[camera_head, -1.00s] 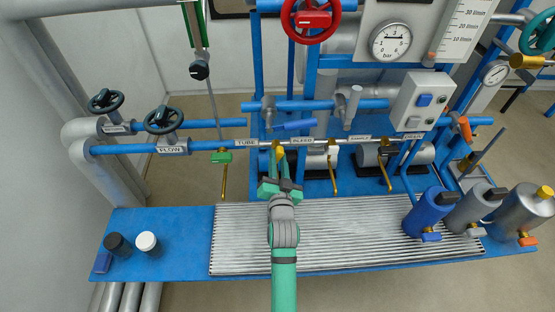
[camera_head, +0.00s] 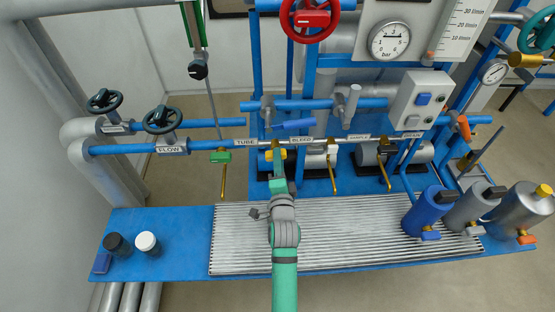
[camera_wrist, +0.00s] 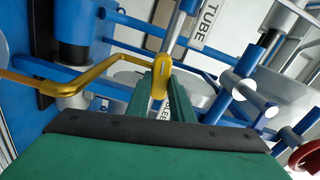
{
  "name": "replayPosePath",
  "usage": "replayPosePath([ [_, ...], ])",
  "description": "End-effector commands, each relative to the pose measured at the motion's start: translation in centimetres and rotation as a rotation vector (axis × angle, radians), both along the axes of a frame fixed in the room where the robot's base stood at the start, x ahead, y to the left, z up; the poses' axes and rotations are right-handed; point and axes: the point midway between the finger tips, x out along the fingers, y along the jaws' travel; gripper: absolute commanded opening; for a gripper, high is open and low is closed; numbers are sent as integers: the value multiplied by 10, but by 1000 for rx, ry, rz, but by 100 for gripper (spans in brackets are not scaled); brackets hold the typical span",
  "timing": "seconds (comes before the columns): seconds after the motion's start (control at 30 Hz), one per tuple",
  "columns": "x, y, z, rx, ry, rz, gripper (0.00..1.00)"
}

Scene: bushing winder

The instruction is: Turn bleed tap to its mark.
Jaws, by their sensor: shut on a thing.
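The bleed tap (camera_head: 275,155) is yellow and sits on the thin grey pipe beside the BLEED label (camera_head: 301,140). My gripper (camera_head: 279,161) reaches up to it from below, with its fingers seen edge-on in the head view. In the wrist view, the green fingers (camera_wrist: 161,82) are shut on the tap's yellow handle (camera_wrist: 157,68). A bent yellow-brass tube (camera_wrist: 75,84) runs left from near the handle. The tap's mark cannot be made out in either view.
The green tap (camera_head: 220,156) stands left on the same pipe. The white tap (camera_head: 332,150) with a brass spout is close on the right. Blue pipes and a blue lever (camera_head: 292,125) lie just above. The ribbed tray (camera_head: 380,236) below is largely clear.

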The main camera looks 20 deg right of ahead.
Motion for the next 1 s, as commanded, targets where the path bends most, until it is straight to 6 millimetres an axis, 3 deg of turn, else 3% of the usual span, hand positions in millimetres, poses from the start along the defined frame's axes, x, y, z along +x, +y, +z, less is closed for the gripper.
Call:
replayPosePath([
  [0.4,1,0,-2,175,-49,1,0],
  [0.93,1,0,-1,198,-57,1,0],
  [0.97,1,0,-1,198,-57,1,23],
  [1.0,1,0,-1,198,-57,1,32],
])
